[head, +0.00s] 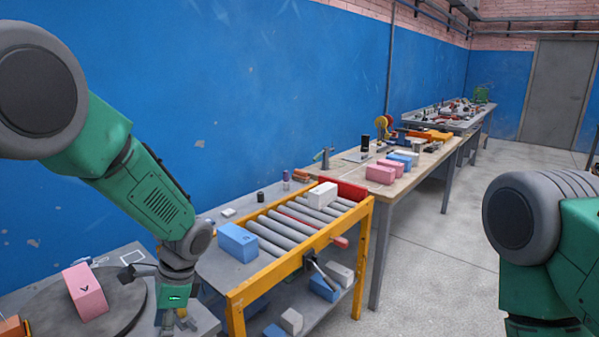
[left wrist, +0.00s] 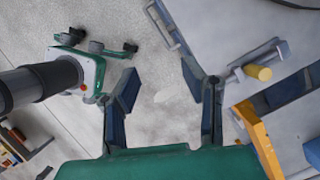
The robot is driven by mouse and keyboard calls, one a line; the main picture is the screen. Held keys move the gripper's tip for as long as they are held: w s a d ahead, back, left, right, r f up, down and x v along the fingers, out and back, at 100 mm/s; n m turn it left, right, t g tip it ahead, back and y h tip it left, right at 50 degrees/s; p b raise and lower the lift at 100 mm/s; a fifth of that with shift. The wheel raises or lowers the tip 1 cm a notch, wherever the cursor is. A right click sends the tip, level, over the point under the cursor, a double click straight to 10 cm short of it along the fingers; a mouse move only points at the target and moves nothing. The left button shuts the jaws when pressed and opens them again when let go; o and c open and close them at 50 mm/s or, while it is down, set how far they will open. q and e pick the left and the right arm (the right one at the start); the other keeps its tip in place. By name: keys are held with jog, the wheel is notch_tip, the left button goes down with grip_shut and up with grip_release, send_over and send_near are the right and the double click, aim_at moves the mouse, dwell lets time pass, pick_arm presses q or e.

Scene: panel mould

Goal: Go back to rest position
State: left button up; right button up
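My left arm comes in from the left in the head view and points down beside the round grey turntable (head: 45,305). Its gripper (head: 181,321) is low at the bottom edge, between the turntable and the yellow-framed roller table (head: 290,262). In the left wrist view the left gripper (left wrist: 160,80) has its two fingers spread wide, with only bare floor between them. A pink block (head: 87,291) with a dark mark sits on the turntable, apart from the gripper. My right arm shows at the right edge of the head view; its gripper is out of view.
A blue block (head: 237,242) and a white block (head: 322,194) rest on the roller table; more blocks lie on its lower shelf. A long workbench (head: 405,175) behind carries pink, blue and white blocks. Floor is clear between the workbench and my right arm.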

pick_arm(q)
jog(key=s+d+f+n+h+b, duration=0.1)
jog(key=s+f+n+h+b, duration=0.15)
jog(key=s+f, duration=0.55)
jog(key=s+d+f+n+h+b, duration=0.1)
jog(key=s+f+n, duration=0.2)
jog(key=s+f, duration=0.55)
jog(key=s+a+f+n+t+b, duration=0.2)
jog(key=s+f+n, duration=0.4)
jog(key=s, duration=0.6)
jog(key=shift+s+a+f+t, duration=0.3)
jog(key=shift+s+a+f, duration=0.1)
jog(key=shift+a+f, duration=0.35)
pick_arm(e)
notch_tip(320, 180, down, 6)
jog(key=shift+w+f, duration=0.15)
jog(key=shift+w, duration=0.15)
